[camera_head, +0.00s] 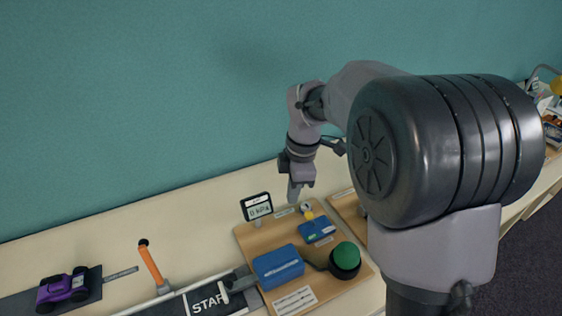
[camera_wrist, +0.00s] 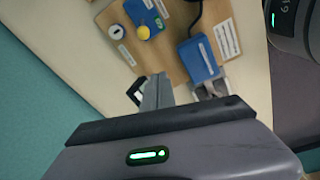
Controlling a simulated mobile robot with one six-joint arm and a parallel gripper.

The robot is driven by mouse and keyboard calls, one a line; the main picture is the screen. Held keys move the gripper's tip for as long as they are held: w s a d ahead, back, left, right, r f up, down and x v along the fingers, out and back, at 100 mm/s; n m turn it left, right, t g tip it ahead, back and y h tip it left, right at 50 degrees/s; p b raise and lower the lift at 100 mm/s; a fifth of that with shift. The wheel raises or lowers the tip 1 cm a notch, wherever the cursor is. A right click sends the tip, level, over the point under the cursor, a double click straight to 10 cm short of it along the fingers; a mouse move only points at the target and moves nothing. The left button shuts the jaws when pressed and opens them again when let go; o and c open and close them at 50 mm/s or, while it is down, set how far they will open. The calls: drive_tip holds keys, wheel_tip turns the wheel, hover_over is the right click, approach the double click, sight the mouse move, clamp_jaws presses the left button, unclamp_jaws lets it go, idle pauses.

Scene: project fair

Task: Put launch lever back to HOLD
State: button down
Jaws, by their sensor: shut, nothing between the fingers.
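The launch lever (camera_head: 151,264) is an orange stick with a dark tip, beside the track near the START mark. It leans to the left, tip up and away from its grey base. I cannot read a HOLD mark near it. The lever does not show in the wrist view. My gripper (camera_head: 295,195) is shut and empty, pointing down above the wooden board, well to the right of the lever. In the wrist view its fingers (camera_wrist: 157,92) show over the board's edge.
A wooden board (camera_head: 247,238) holds a small display (camera_head: 257,207), a blue box (camera_head: 278,267), a smaller blue device (camera_head: 317,230) and a green button (camera_head: 346,256). A purple car (camera_head: 63,289) stands at the left on the track. The table behind the lever is clear.

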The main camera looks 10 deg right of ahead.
sight(311, 220)
drive_tip(key=shift+w+f+n, duration=0.35)
drive_tip(key=shift+f+n, duration=0.1)
drive_tip(key=shift+f, duration=0.1)
drive_tip(key=shift+w+f+n, duration=0.3)
drive_tip(key=shift+f+n, duration=0.15)
drive_tip(key=shift+f, duration=0.1)
drive_tip(key=shift+f, duration=0.1)
drive_tip(key=f+b, duration=0.1)
drive_tip(key=f, duration=0.2)
drive_tip(key=f+b, duration=0.2)
drive_tip(key=f, duration=0.1)
drive_tip(key=f+b, duration=0.2)
drive_tip(key=f, duration=0.1)
drive_tip(key=shift+w+a+f, duration=0.1)
drive_tip(key=shift+a+f, duration=0.3)
drive_tip(key=d, duration=0.2)
drive_tip(key=d+b, duration=0.1)
drive_tip(key=shift+w+d+r, duration=0.3)
drive_tip(key=shift+d+r, duration=0.05)
drive_tip(key=shift+r, duration=0.05)
drive_tip(key=shift+d+r, duration=0.15)
drive_tip(key=shift+a+r+g+p, duration=0.15)
drive_tip(key=shift+a+g+p, duration=0.05)
drive_tip(key=shift+g+p, duration=0.15)
